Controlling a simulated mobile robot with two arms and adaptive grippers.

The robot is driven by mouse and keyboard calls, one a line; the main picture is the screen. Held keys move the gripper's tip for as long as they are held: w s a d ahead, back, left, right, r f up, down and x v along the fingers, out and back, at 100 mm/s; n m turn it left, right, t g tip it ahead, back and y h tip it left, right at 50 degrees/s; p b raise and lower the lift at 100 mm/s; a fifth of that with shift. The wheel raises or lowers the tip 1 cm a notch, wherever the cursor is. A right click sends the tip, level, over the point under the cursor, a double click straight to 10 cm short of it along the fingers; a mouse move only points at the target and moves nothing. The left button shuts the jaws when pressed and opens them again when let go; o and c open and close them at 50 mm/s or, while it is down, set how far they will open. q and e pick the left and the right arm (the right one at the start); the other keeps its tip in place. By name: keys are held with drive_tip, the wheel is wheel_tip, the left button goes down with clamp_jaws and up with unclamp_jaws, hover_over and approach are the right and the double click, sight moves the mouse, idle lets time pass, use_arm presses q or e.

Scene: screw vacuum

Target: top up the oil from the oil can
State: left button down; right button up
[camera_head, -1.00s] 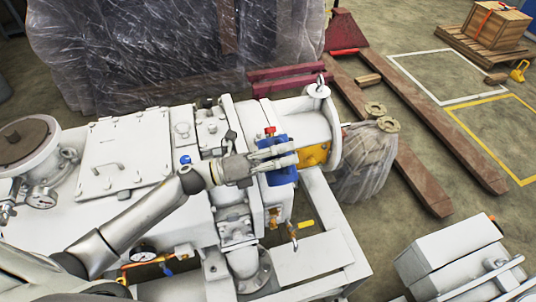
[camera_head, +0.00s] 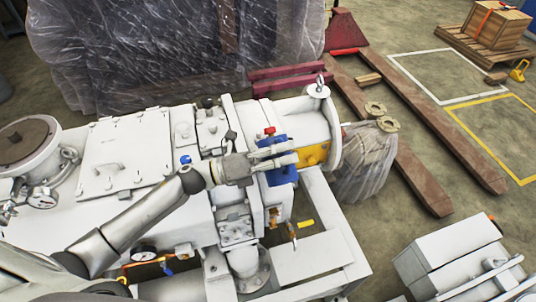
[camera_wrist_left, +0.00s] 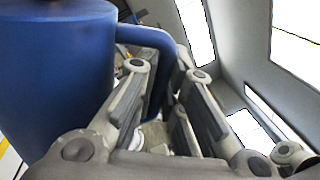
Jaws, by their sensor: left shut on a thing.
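The oil can is a blue vessel with a handle (camera_wrist_left: 150,42); its blue body (camera_wrist_left: 62,85) fills the left of the left wrist view. In the head view it shows as a blue shape (camera_head: 283,175) partly behind my fingers, above the right end of the white vacuum pump (camera_head: 125,165). My left gripper (camera_head: 292,152) is shut on the can, its fingers around the handle in the wrist view. The can's spout and the filler opening cannot be made out. A red cap (camera_head: 270,131) shows just beyond the can. My right gripper is not in view.
A pallet jack with red forks (camera_head: 405,150) and a plastic-wrapped bundle (camera_head: 365,165) are to the right of the pump. A wrapped load (camera_head: 170,50) stands behind. Another white machine (camera_head: 450,260) is at the lower right.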

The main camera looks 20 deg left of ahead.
use_arm(q)
drive_tip(key=shift+w+a+r+n+t+p, duration=0.25)
drive_tip(key=shift+w+r+n+p, duration=0.25)
drive_tip(key=shift+n+p, duration=0.3)
drive_tip(key=shift+w+a+r+n+t+p, duration=0.15)
drive_tip(key=shift+w+a+r+n+p, duration=0.1)
drive_tip(key=shift+r+n+p, duration=0.5)
idle(6.5)
